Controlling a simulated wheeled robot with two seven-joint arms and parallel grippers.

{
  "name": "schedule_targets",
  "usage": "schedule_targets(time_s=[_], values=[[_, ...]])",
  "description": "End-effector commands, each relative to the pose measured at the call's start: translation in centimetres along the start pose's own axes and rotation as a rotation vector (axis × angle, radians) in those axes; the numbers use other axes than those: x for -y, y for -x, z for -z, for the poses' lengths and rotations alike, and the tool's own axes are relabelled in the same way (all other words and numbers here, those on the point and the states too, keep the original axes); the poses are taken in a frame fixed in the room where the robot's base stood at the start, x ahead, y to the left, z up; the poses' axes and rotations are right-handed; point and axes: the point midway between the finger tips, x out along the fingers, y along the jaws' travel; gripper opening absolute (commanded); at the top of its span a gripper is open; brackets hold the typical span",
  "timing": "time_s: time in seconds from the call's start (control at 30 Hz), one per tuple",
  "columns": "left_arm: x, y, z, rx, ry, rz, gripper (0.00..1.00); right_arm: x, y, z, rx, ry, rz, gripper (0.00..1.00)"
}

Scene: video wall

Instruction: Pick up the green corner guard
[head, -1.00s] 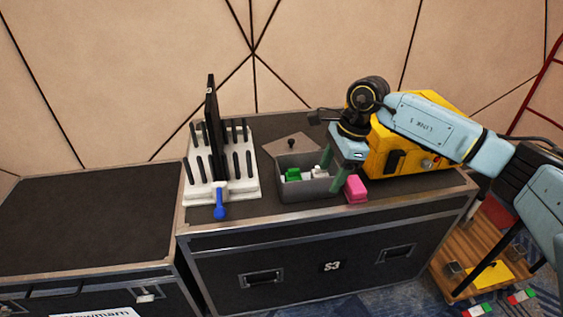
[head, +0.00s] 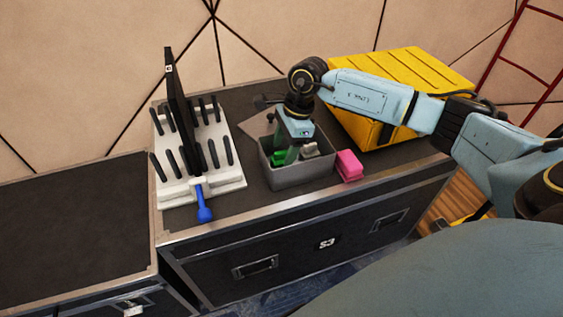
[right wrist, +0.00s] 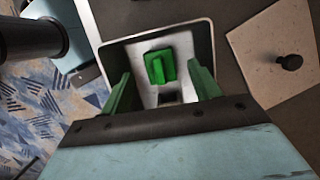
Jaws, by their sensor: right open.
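The green corner guard (head: 278,158) lies in a grey open bin on the black case, partly hidden by my right gripper in the head view. In the right wrist view the green corner guard (right wrist: 160,66) lies on the light bin floor, ahead of and between the fingers. My right gripper (head: 292,156) is open and points down over the bin, its green fingers reaching the bin opening; it also shows in the right wrist view (right wrist: 163,92). It is apart from the guard in the wrist view. My left gripper is not in view.
The grey bin (head: 302,175) also holds pale pieces (head: 318,149). A pink block (head: 349,166) sits right of it and a yellow case (head: 400,85) behind. A white rack (head: 200,160) with black pegs, a dark panel and a blue-handled tool stands left. A lid (right wrist: 275,55) lies beside the bin.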

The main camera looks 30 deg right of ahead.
Motion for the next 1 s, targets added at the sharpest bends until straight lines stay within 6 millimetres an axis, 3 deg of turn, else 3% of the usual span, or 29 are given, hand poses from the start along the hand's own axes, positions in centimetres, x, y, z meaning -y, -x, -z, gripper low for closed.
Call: schedule_targets(time_s=[0.33,0.63,1.0], values=[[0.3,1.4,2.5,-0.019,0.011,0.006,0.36,-0.1,-4.7,0.0,0.0,0.0,-0.003,0.62],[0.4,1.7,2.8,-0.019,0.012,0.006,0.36,-0.1,-5.1,0.0,-0.001,0.0,-0.001,0.62],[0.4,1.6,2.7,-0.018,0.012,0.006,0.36,-0.1,-5.1,0.0,-0.001,0.0,-0.001,0.15]])
